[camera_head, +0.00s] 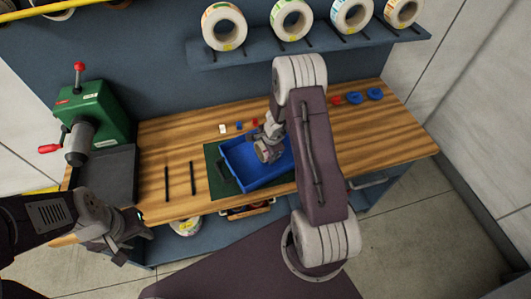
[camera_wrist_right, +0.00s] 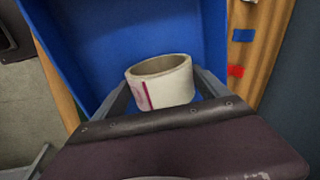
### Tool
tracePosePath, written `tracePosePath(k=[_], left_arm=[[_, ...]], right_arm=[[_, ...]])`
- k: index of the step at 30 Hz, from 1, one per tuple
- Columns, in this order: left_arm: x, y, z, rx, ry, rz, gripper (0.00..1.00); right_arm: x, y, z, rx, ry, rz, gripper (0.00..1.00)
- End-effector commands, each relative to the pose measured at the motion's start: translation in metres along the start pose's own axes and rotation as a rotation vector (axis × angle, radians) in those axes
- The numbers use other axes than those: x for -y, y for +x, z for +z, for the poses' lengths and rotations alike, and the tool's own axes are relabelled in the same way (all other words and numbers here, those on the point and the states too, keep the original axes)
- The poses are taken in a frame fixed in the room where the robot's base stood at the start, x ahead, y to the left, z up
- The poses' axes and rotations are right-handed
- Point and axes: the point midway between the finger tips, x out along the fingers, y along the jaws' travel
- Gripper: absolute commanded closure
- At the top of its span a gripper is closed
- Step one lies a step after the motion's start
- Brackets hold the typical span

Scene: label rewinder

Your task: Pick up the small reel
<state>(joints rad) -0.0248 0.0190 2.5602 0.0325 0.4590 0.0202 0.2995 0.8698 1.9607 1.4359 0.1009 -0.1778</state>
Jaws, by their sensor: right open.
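The small reel (camera_wrist_right: 161,82), a whitish ring with a dark red stripe and pinkish print, is in the blue tray (camera_head: 232,163). In the right wrist view the tray (camera_wrist_right: 130,35) fills the background. My right gripper (camera_wrist_right: 163,92) is open, with one finger on each side of the reel; I cannot tell whether either finger touches it. In the head view my right gripper (camera_head: 270,150) is down over the tray and mostly hides the reel. My left gripper (camera_head: 136,242) looks open and empty, off the bench's front left edge.
The tray sits on a dark green mat (camera_head: 213,153) on the wooden bench (camera_head: 160,135). A green machine (camera_head: 95,112) with red knobs stands at the left. Large label rolls (camera_head: 224,26) hang on the back rack. Blue and red pieces (camera_head: 357,96) lie at the right.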

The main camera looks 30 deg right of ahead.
Motion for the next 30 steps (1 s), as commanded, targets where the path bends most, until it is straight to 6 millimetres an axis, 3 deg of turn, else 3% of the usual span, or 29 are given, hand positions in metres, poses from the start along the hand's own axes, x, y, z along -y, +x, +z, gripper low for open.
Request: tracePosePath(k=[2,9,15,23,30], left_arm=[[0.0,0.005,0.001,0.0,0.0,0.0,0.64],[0.0,0.004,0.0,0.0,0.0,0.0,0.64],[0.0,0.004,0.0,0.0,0.0,0.0,0.64],[0.0,0.001,0.0,0.0,0.0,0.0,0.64],[-0.001,-0.031,-0.003,0.0,0.0,0.0,0.64]], right_arm=[[0.0,0.011,0.0,0.0,-0.001,0.0,0.15],[0.001,0.011,0.0,0.0,0.0,-0.001,0.15],[0.001,0.011,0.0,0.0,0.0,-0.001,0.62],[0.002,0.007,0.0,0.0,-0.001,-0.001,0.62],[0.013,-0.028,0.0,0.0,-0.002,-0.002,0.62]])
